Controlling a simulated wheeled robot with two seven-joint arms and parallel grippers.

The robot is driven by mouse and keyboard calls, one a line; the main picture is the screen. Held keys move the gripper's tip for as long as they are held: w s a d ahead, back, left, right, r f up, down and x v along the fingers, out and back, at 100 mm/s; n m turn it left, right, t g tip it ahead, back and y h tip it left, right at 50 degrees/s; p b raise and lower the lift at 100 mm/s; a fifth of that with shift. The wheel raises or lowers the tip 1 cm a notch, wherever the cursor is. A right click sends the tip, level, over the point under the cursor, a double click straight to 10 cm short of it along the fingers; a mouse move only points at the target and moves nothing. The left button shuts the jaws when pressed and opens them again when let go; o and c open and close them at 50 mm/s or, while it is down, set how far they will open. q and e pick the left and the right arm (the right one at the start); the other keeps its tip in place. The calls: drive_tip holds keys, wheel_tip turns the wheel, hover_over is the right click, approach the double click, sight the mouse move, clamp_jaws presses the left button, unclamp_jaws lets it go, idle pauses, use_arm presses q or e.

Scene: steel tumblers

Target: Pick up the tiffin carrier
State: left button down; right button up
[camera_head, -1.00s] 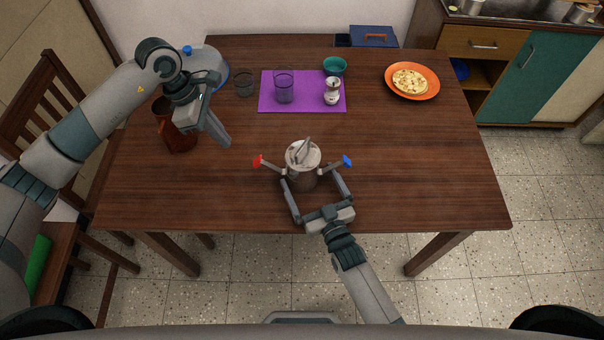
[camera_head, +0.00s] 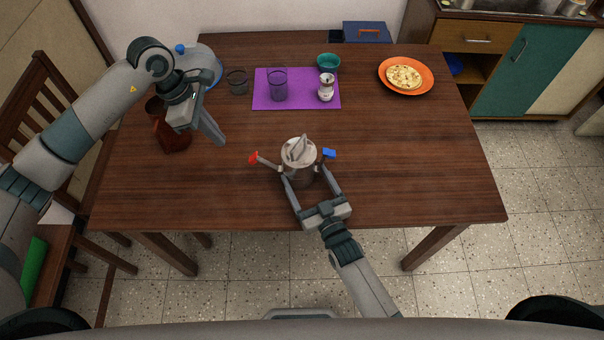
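The tiffin carrier (camera_head: 298,155) is a round steel can with a pale lid and a raised handle, standing upright near the table's front middle. A red-tipped arm (camera_head: 254,158) sticks out on its left and a blue-tipped one (camera_head: 329,153) on its right. My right gripper (camera_head: 305,178) comes from the front, its fingers close against both sides of the carrier's lower body; the exact contact is partly hidden. My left gripper (camera_head: 218,138) hangs over the table's left part, apart from the carrier. Its fingers overlap, so their gap cannot be told.
A brown jug (camera_head: 176,138) is beside my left gripper. A purple mat (camera_head: 310,90) bears a tumbler (camera_head: 277,88) and a white shaker (camera_head: 326,90). A teal bowl (camera_head: 328,62), another tumbler (camera_head: 237,84) and an orange plate (camera_head: 425,80) are farther back. The table's right side is clear.

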sight(306, 162)
drive_tip(key=shift+r, duration=5.1)
drive_tip(key=shift+f, duration=0.2)
drive_tip(key=shift+y, duration=0.3)
drive_tip(key=shift+w+f, duration=0.1)
drive_tip(key=shift+f, duration=4.5)
drive_tip(key=shift+f, duration=0.2)
drive_tip(key=o, duration=1.4)
drive_tip(key=shift+f, duration=0.1)
drive_tip(key=shift+s+d, duration=0.15)
drive_tip(key=shift+s, duration=0.3)
drive_tip(key=shift+w, duration=0.1)
